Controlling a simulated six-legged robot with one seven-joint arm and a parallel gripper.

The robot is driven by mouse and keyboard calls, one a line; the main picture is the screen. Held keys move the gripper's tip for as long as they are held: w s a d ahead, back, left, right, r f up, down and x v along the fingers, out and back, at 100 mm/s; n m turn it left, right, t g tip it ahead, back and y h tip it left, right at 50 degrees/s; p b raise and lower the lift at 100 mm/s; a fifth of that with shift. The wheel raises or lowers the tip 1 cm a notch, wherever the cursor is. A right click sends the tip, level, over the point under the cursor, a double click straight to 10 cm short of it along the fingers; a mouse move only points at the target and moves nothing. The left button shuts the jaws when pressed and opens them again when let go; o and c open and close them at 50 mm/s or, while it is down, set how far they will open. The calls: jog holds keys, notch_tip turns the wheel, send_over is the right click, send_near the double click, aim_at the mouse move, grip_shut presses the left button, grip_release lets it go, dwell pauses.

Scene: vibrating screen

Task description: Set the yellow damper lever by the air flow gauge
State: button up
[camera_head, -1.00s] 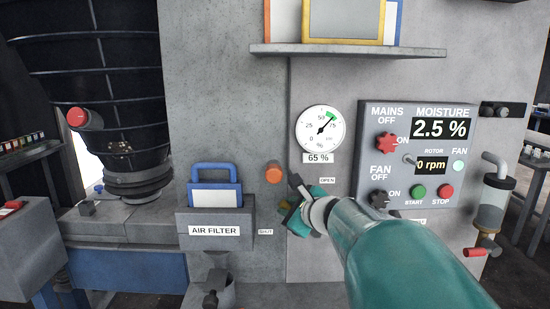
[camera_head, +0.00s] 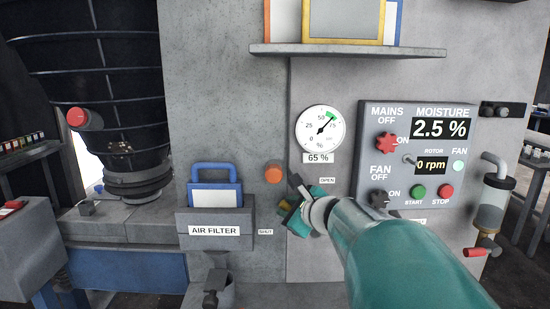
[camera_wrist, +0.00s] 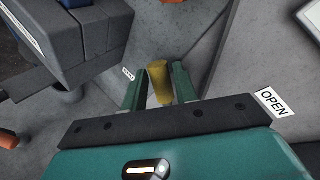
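The yellow damper lever (camera_wrist: 160,82) stands between the two fingers of my gripper (camera_wrist: 158,88) in the wrist view. The fingers are apart, with a small gap on the lever's left; the right finger is very close to it, and contact is unclear.
An orange knob (camera_head: 273,174) sits just up-left of my gripper. The AIR FILTER box (camera_head: 214,231) with its blue-handled filter is to the left. The control panel (camera_head: 412,105) is at right, showing 2.5 % and 0 rpm. A shelf (camera_head: 347,50) juts out above.

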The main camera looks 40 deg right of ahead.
jog(key=s+a, duration=0.3)
jog(key=s, duration=0.2)
jog(key=shift+a, duration=0.2)
jog(key=o, duration=0.3)
dwell(0.5)
jog(key=v, duration=0.6)
dwell(0.4)
